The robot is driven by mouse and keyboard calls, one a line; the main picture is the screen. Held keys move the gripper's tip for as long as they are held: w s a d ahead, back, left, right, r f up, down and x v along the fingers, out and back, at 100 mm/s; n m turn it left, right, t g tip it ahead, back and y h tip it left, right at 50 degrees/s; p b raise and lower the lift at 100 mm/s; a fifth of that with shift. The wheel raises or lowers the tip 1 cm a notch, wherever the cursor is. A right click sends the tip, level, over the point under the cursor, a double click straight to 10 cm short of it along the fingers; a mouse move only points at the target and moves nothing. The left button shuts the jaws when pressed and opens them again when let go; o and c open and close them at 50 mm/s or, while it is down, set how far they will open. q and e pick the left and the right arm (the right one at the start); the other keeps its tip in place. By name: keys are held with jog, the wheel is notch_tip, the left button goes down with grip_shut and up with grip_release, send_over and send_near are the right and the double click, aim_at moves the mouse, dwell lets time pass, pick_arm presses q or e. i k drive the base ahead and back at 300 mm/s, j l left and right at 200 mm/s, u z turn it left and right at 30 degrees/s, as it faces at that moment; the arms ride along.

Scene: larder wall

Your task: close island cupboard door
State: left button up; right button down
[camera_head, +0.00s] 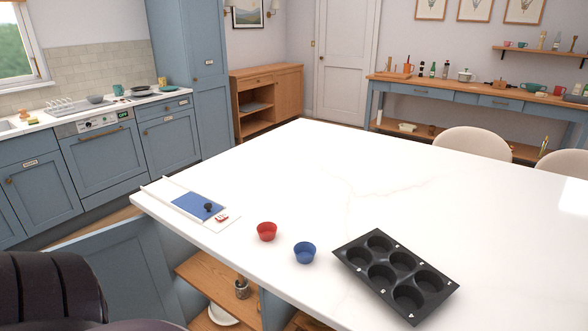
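The island cupboard door (125,268) is a blue panel at the lower left. It stands open, swung out to the left from the island. A dark ribbed shape covers its lower left part. The open cupboard shows a wooden shelf (205,272) with a small dark jar (242,290) and, lower down, a white dish (222,315) partly cut off by the frame. Neither of my grippers is in view.
The white island top (330,180) holds a blue-and-white board (195,204), a red cup (266,231), a blue cup (305,252) and a black muffin tin (395,275). Pale chairs (472,143) stand at its far right side. Blue counters (100,155) line the left wall.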

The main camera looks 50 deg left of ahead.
aim_at(127, 258)
jog(key=k+j+z, duration=0.15)
jog(key=k+j, duration=1.7)
jog(key=j, duration=0.25)
jog(key=k+j+z, duration=0.15)
jog(key=k+j, duration=0.2)
jog(key=j, duration=0.15)
jog(key=k+j, duration=0.35)
jog(key=j, duration=0.15)
jog(key=k+j, duration=0.1)
jog(key=j, duration=0.35)
jog(key=j+z, duration=0.15)
jog(key=j, duration=1.1)
jog(key=i+j, duration=0.15)
jog(key=j, duration=0.65)
jog(key=z, duration=0.05)
